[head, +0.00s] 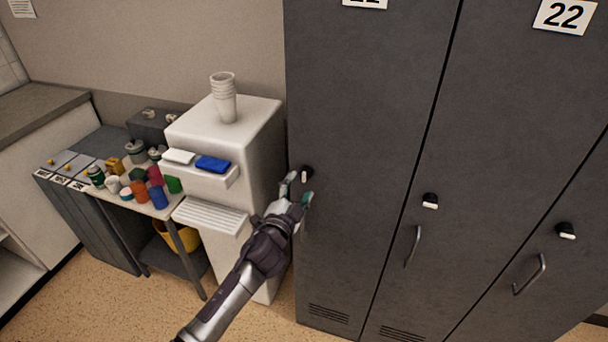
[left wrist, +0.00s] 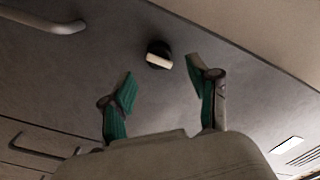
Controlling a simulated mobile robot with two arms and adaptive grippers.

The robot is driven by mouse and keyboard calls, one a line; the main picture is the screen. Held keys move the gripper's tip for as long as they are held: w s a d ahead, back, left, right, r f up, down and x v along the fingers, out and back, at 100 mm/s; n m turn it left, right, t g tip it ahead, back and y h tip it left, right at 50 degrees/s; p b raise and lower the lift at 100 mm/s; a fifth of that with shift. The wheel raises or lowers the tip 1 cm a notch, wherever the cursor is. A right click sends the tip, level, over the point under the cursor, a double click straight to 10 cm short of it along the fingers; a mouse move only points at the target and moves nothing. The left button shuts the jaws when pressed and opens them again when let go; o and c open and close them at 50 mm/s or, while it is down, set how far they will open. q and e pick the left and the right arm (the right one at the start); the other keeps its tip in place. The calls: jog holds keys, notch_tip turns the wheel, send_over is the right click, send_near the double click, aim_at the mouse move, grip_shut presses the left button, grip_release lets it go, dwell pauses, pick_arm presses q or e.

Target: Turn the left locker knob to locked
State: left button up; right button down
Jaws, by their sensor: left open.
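The left locker knob (head: 306,174) is a small black round knob with a white bar on the leftmost grey locker door. In the head view its bar looks close to upright, partly crowded by my gripper. In the left wrist view the knob (left wrist: 158,54) shows ahead of and between the fingertips, its pale bar lying across the picture, slightly tilted. My left gripper (head: 299,189) is open and empty, just below the knob. Its green-padded fingers (left wrist: 160,74) stand apart on either side, with no contact visible. My right gripper is not in view.
Two more lockers stand to the right, with a middle knob (head: 430,201) and a right knob (head: 566,231), their white bars nearly level. A white water dispenser (head: 262,124) stands close left of the lockers, with stacked cups (head: 223,98) on top. A cluttered side table (head: 164,211) is further left.

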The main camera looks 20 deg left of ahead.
aim_at(304, 178)
pick_arm(q)
jog(key=shift+w, duration=2.25)
jog(key=shift+c, duration=0.2)
jog(key=c, duration=1.1)
